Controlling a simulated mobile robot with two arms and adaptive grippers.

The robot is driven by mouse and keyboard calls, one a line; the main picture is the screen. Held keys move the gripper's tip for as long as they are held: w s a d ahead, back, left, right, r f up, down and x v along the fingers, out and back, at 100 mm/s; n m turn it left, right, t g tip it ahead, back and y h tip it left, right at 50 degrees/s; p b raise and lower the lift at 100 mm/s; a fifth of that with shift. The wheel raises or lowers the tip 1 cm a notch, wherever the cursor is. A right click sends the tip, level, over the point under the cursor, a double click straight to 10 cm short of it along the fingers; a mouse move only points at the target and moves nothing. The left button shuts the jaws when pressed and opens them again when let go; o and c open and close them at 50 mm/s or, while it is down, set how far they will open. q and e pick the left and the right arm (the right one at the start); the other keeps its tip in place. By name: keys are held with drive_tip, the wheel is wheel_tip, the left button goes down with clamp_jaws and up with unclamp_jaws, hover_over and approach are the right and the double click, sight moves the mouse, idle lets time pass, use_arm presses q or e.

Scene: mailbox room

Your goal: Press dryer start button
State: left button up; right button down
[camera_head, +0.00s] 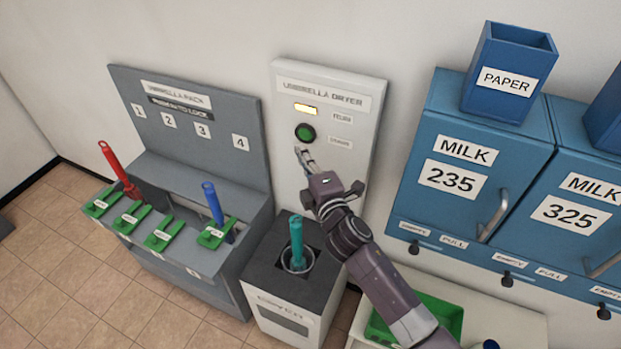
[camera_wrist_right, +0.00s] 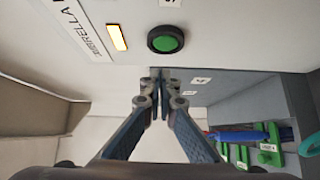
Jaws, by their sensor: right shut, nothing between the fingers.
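The umbrella dryer panel (camera_head: 340,95) is a white board on the wall in the head view. Its round green start button (camera_head: 305,132) has a dark rim and sits below a lit yellow lamp (camera_head: 305,109). In the right wrist view the button (camera_wrist_right: 166,39) is above my fingertips, with the lamp (camera_wrist_right: 117,38) to its left. My right gripper (camera_head: 299,152) is shut and empty, with its tips just below the button in the head view. Whether the tips touch the panel cannot be told. A teal umbrella (camera_head: 296,243) stands in the dryer's opening. My left gripper is not in view.
The umbrella rack (camera_head: 190,172) at left has green latches, a red umbrella (camera_head: 120,170) and a blue umbrella (camera_head: 212,203). Blue milk boxes (camera_head: 470,160) hang at right, with a blue paper bin (camera_head: 508,72) on top. A green tray (camera_head: 440,312) lies below my right arm.

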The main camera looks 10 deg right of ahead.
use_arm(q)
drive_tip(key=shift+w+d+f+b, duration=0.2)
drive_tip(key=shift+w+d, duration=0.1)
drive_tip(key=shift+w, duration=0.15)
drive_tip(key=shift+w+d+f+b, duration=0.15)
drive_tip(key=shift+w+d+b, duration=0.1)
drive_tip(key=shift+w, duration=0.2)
use_arm(e)
drive_tip(key=v, duration=0.7)
drive_tip(key=shift+s+d+f, duration=0.15)
drive_tip(key=shift+s+d, duration=0.05)
drive_tip(key=shift+s, duration=0.05)
